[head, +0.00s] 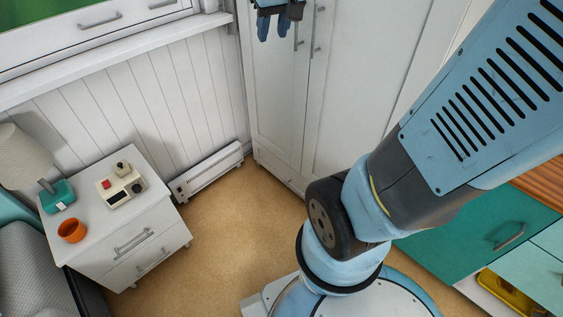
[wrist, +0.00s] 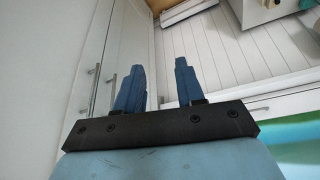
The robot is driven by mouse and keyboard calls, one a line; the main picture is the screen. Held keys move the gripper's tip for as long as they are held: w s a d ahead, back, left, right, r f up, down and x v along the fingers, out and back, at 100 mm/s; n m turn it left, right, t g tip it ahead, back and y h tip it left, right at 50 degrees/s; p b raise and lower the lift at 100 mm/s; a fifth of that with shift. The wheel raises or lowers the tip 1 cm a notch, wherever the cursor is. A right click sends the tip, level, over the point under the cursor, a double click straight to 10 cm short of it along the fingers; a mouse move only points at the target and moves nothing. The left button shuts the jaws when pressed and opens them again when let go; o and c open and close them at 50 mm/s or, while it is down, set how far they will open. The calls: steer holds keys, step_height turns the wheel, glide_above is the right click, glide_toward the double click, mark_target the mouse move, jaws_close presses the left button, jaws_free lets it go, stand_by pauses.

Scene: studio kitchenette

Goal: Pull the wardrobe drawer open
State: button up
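The white wardrobe (head: 280,90) stands at the back in the head view, its two doors shut with upright bar handles. Its drawer front (head: 272,167) is the low white panel at the foot, looking shut; my arm hides its right part. My gripper (head: 274,30) is at the top of the head view, high in front of the door handles and far above the drawer. In the wrist view the two blue fingers (wrist: 160,68) are spread with an empty gap. The wardrobe doors (wrist: 85,60) show left of them, with two handles.
A white nightstand (head: 150,245) at the left holds a lamp (head: 28,155), an orange cup (head: 72,230) and a cream device (head: 122,187). A low white heater (head: 207,172) lies along the wall. Tan floor (head: 225,225) is clear before the wardrobe. Teal cabinet (head: 480,225) stands right.

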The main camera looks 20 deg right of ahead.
steer(key=w+d+f+g, duration=0.1)
steer(key=w+d+f, duration=0.1)
steer(key=w+f, duration=0.55)
steer(key=w+d+f, duration=0.2)
steer(key=w+f, duration=0.3)
steer(key=w, duration=0.6)
steer(key=w+d+f, duration=0.3)
steer(key=w+f, duration=0.3)
steer(key=f, duration=0.5)
steer(key=n+g+h, duration=0.2)
steer(key=n+g, duration=0.1)
steer(key=n, duration=0.1)
glide_above(294, 189)
steer(key=s+a, duration=0.1)
steer(key=a, duration=0.2)
step_height(294, 189, down, 58)
steer(key=f, duration=0.1)
steer(key=d+f, duration=0.1)
steer(key=f, duration=0.3)
steer(key=d+f, duration=0.1)
steer(key=f, duration=0.3)
steer(key=w+f, duration=0.1)
steer(key=f, duration=0.3)
steer(key=shift+d+f, duration=0.4)
jaws_close()
